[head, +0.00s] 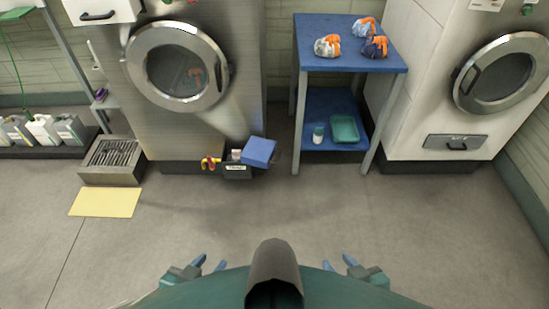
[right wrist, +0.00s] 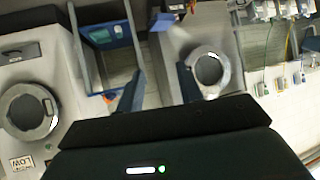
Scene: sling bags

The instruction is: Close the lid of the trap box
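The trap box (head: 237,171) is a small black box with a white label, on the floor in front of the middle machine. Its blue lid (head: 259,152) stands open, tilted up to the right of the box. Some pale contents show at its opening, too small to tell. My left gripper (head: 210,263) is low in the head view, fingers apart and empty, well short of the box. My right gripper (head: 339,263) is also low, open and empty, to the right of the box. Its spread fingers also show in the right wrist view (right wrist: 160,87).
Red-and-yellow pliers-like handles (head: 210,162) lie just left of the box. A blue table (head: 300,60) with several bags on top stands to the right. A grated drain box (head: 111,160) and yellow mat (head: 105,202) lie left. The floor ahead is clear.

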